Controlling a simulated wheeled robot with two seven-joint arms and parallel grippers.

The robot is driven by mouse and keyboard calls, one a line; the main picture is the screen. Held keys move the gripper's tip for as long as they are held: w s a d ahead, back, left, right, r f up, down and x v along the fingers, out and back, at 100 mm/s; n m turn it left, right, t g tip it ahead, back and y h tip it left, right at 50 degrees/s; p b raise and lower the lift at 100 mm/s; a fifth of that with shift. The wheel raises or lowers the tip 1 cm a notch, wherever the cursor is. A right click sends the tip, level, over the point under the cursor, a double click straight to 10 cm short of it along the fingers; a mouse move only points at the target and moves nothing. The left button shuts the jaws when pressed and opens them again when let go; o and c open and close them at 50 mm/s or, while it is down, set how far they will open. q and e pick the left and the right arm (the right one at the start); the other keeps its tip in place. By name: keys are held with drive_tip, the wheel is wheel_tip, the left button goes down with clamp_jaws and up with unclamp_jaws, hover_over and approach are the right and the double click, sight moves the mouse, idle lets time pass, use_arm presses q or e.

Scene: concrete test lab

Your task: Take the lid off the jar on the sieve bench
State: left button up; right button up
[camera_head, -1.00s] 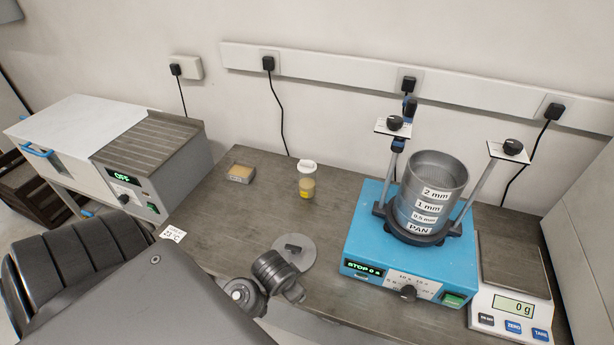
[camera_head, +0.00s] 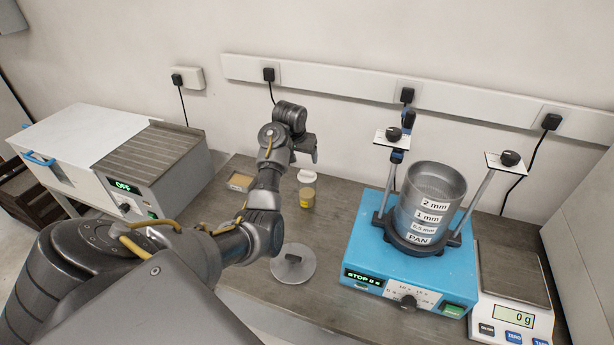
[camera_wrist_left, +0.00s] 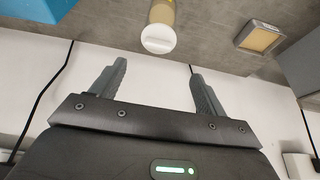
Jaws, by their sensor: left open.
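The jar (camera_head: 307,196) is a small clear one with yellowish contents and stands upright at the back of the bench (camera_head: 345,225). Its white lid (camera_head: 306,176) is on top. In the left wrist view the lid (camera_wrist_left: 158,39) shows as a white disc, with the jar (camera_wrist_left: 162,13) behind it at the upper edge. My left gripper (camera_head: 308,150) is just behind and above the jar in the head view. In the left wrist view its fingers (camera_wrist_left: 157,85) are apart with nothing between them, and the lid lies beyond their tips. My right gripper is not in view.
A sieve stack (camera_head: 425,205) stands on a blue shaker (camera_head: 372,243) to the right, its clamp posts rising. A scale (camera_head: 510,320) is beside it. A metal disc with a handle (camera_head: 293,264) lies in front. A small box (camera_head: 240,181) is left of the jar; an oven-like unit (camera_head: 150,165) stands far left.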

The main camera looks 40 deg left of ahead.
use_arm(q)
hover_over(307, 171)
drive_tip(key=s, duration=0.3)
drive_tip(key=shift+w+d+f+p, duration=0.1)
drive_tip(key=shift+d+f+p, duration=0.1)
drive_tip(key=shift+f, duration=1.1)
drive_tip(key=shift+w+d+f+p, duration=0.1)
drive_tip(key=shift+d+f+p, duration=0.1)
drive_tip(key=shift+f, duration=1.05)
drive_tip(key=shift+w+f, duration=0.1)
drive_tip(key=shift+f, duration=0.15)
drive_tip(key=shift+p+x, duration=0.55)
drive_tip(key=shift+x, duration=1.8)
drive_tip(key=shift+d, duration=0.1)
drive_tip(key=shift+c, duration=0.3)
drive_tip(key=c, duration=1)
drive_tip(key=shift+r, duration=0.1)
wheel_tip(307, 171, up, 10)
drive_tip(key=shift+f+b, duration=0.1)
drive_tip(key=shift+b, duration=0.95)
